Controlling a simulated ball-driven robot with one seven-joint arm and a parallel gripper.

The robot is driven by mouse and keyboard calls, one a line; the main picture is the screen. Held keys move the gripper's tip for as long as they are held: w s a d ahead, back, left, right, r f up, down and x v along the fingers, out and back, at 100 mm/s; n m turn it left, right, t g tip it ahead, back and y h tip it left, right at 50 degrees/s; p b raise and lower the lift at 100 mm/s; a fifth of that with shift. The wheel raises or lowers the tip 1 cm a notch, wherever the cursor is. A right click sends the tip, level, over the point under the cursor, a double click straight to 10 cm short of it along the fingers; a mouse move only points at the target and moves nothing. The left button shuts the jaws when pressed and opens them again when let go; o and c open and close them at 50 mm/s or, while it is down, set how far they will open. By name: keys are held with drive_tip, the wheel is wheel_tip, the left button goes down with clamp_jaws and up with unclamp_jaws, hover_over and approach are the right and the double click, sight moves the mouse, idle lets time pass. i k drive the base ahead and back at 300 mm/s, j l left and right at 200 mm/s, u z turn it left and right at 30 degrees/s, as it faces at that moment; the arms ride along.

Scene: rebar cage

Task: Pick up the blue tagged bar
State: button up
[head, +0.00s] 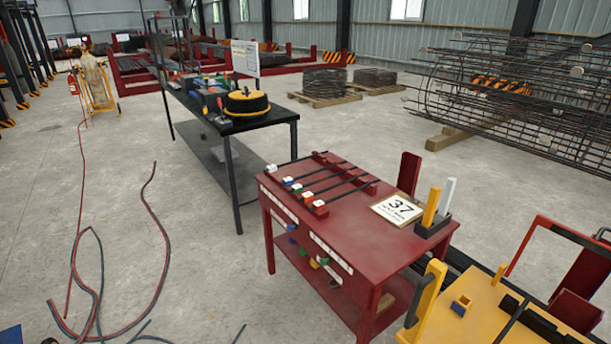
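Several dark bars lie side by side across a rack on a red table (350,240), with small coloured tags at their left ends. The blue tag (288,181) is near the rack's far left end, close to a white tag (271,168). Its bar (320,171) appears to run right and away across the rack. Green, orange and red tags (312,202) sit nearer. The tags are small, so exact pairings of tag and bar are hard to tell. My gripper is not in view.
A yellow-topped station (470,318) is at lower right. A black workbench (225,118) stands behind. Hoses (165,235) lie on the left floor. A rebar cage (520,95) is back right.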

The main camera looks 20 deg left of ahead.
sight(288, 181)
drive_tip(key=i+j+u, duration=0.1)
drive_tip(key=i+j, duration=1.15)
drive_tip(key=i, duration=0.15)
drive_tip(key=i+j+u, duration=0.1)
drive_tip(key=i+j, duration=1.5)
drive_tip(key=j, duration=0.15)
